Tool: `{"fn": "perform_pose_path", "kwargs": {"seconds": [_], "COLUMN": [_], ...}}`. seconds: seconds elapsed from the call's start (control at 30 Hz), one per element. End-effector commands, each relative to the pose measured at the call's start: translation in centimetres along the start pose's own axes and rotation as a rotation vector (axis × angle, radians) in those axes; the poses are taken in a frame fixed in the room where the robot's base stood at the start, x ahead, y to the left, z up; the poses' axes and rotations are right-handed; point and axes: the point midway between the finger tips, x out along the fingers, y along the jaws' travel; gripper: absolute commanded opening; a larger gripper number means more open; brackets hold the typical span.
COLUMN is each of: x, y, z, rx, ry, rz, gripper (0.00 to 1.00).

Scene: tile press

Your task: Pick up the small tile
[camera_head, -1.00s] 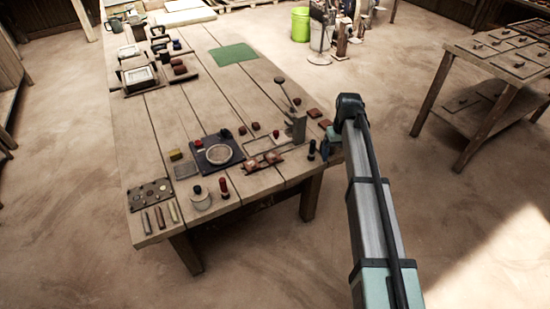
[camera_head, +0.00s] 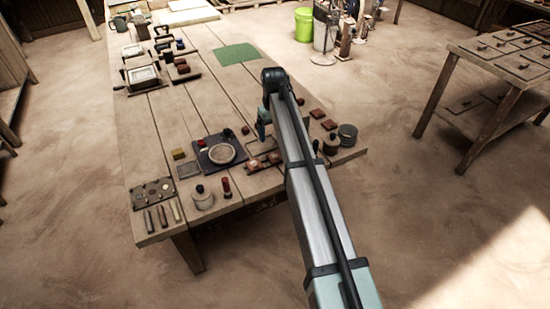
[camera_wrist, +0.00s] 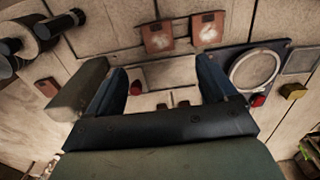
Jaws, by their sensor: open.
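My gripper (camera_wrist: 160,66) is open and empty above the table, its two dark blue fingers apart over a pale rectangular plate (camera_wrist: 165,74). Two square reddish-brown tiles with pale blotches, one on the left (camera_wrist: 158,37) and one on the right (camera_wrist: 208,28), lie beyond the fingertips in the wrist view. A small red piece (camera_wrist: 135,87) shows beside the left finger's inner side. A plain red-brown tile (camera_wrist: 47,86) lies farther left. In the head view two plain tiles (camera_head: 317,113) (camera_head: 329,124) lie right of my arm. I cannot tell which is the small tile.
A dark board with a round pale plate (camera_head: 221,153) lies left of my gripper. Beside it are a yellow block (camera_head: 178,154), a pale jar (camera_head: 203,200) and a red-and-black stamp (camera_head: 226,187). A dark round container (camera_head: 347,135) stands near the right edge. My arm hides the lever device.

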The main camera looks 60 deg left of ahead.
Motion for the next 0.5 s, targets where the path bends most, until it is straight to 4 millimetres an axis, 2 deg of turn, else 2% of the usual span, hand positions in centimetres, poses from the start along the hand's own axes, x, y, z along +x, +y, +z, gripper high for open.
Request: {"fn": "perform_pose_path", "kwargs": {"seconds": [0.2,0.3,0.5], "x": [3.9,5.0,5.9], "y": [0.0,0.0,0.1], "z": [0.1,0.0,0.0], "rx": [0.001,0.001,0.001], "ry": [-0.002,0.000,-0.001], "rz": [-0.001,0.000,0.000], "gripper": [0.85,0.85,0.85]}}
